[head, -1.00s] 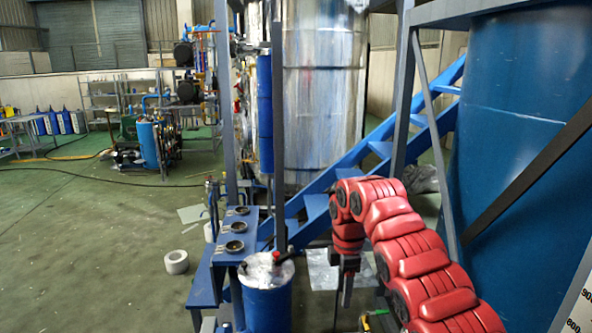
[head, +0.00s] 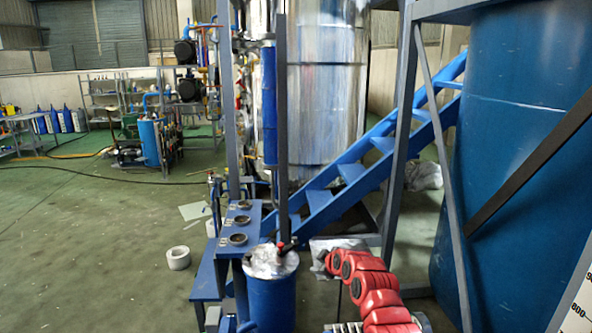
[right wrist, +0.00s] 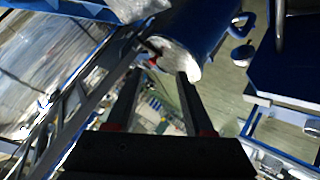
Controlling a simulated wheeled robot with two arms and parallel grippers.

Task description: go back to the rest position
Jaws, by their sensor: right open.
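My right arm (head: 365,290), with red padded covers, shows low in the head view, right of the blue foil-topped drum (head: 270,303). Its gripper cannot be made out clearly there. In the right wrist view my right gripper (right wrist: 157,80) is open, its two dark fingers apart with nothing held between them. The drum also shows beyond the fingertips in that view (right wrist: 200,32); whether they touch it I cannot tell. My left gripper is in neither view.
A blue bench (head: 213,266) with several round dark fittings stands left of the drum. Blue stairs (head: 350,172) rise behind my right arm. A large blue tank (head: 520,150) stands at the right. A white roll (head: 178,258) lies on the open green floor at left.

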